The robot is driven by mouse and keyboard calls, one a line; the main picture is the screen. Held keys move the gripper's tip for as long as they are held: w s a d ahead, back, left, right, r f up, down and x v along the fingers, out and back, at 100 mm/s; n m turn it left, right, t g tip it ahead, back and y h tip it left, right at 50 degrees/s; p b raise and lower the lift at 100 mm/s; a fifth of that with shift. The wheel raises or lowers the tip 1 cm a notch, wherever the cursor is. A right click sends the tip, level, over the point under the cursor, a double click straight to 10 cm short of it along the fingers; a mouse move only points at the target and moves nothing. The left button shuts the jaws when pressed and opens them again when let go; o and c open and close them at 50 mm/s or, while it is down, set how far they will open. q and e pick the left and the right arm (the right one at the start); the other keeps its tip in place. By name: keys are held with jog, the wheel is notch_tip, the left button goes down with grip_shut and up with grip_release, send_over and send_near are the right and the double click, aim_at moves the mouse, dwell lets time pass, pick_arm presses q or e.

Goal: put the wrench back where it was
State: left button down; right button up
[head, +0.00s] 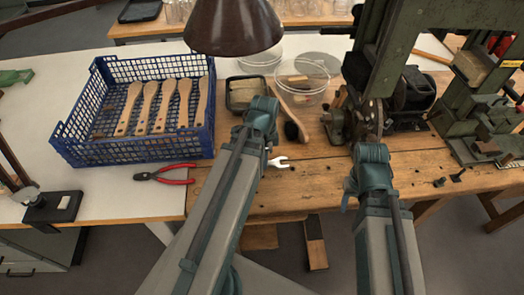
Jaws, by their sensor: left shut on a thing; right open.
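The wrench shows as a pale metal open-ended head (279,162) above the front part of the wooden bench, in the middle of the head view. The rest of it is hidden behind my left arm. My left gripper (267,145) is shut on the wrench; my wrist and forearm cover most of the fingers. I cannot tell whether the wrench touches the bench. My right gripper (350,188) is open and empty by the bench's front edge, to the right of the wrench, its fingers mostly hidden by its wrist.
A blue crate (70,128) with several wooden brush handles stands left. Red-handled pliers (172,180) lie before it. Green machines (385,50) stand right; a brown lamp (232,25) hangs above.

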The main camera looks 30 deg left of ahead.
pick_arm(q)
jog(key=shift+w+a+r, duration=0.1)
jog(key=shift+w+a, duration=0.4)
jog(key=shift+w, duration=0.35)
jog(key=shift+w+a+r, duration=0.1)
jog(key=shift+w+a, duration=0.35)
jog(key=shift+w, duration=0.35)
jog(key=w, duration=0.1)
jog(key=w+a, duration=0.2)
jog(key=shift+w+f, duration=0.1)
jog(key=shift+f, duration=0.15)
jog(key=shift+s+d+f+b, duration=0.1)
jog(key=shift+s+f+b, duration=0.1)
jog(key=shift+f+b, duration=0.45)
jog(key=shift+r, duration=0.3)
jog(key=shift+f, duration=0.1)
jog(key=c, duration=1.2)
grip_release()
jog(key=shift+f, duration=0.1)
jog(key=o, duration=0.5)
jog(key=shift+c, duration=0.2)
